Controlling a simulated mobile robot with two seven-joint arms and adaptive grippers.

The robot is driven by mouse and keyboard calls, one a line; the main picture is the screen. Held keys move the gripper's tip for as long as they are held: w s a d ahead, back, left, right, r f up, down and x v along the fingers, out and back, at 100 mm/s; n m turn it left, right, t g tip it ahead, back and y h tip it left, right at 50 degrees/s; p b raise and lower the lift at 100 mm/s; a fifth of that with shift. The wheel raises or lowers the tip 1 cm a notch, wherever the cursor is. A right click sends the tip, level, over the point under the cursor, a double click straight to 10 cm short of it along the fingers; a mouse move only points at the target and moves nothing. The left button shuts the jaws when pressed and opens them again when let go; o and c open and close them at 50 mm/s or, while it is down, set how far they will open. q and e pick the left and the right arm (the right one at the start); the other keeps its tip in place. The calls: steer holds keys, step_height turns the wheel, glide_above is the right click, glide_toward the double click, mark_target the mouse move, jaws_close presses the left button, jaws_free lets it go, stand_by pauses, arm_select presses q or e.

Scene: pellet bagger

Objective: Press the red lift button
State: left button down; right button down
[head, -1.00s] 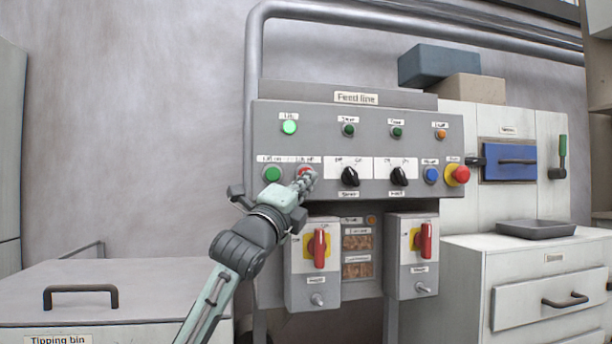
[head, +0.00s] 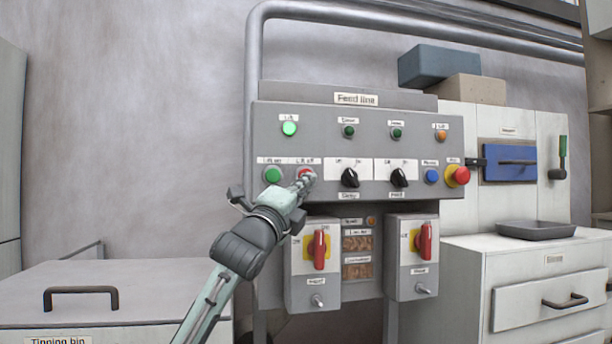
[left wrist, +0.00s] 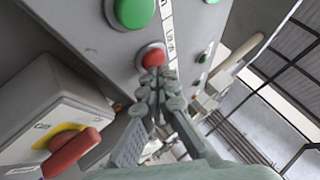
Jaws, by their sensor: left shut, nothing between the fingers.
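The red lift button (head: 304,172) is on the lower left of the Feed line panel (head: 220,183), right of the green lift button (head: 272,174). My left gripper (head: 305,184) is shut and empty, its fingertips in front of the red button and covering its lower part. In the left wrist view the red button (left wrist: 153,58) shows just beyond the shut fingertips (left wrist: 158,75); I cannot tell whether they touch it. The green lift lamp (head: 289,128) above looks bright. My right gripper is not in view.
Two grey boxes with red rotary switches (head: 319,249) (head: 425,242) hang below the panel. Black selector knobs (head: 349,177) and a red emergency-style button (head: 461,175) are to the right. A tipping bin (head: 150,290) stands at lower left.

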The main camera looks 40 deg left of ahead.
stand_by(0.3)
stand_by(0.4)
arm_select(q)
steer(key=shift+s+d, duration=0.25)
steer(key=s+d+p, duration=0.1)
steer(key=s+d, duration=0.3)
steer(key=shift+d, duration=0.3)
stand_by(0.4)
stand_by(0.4)
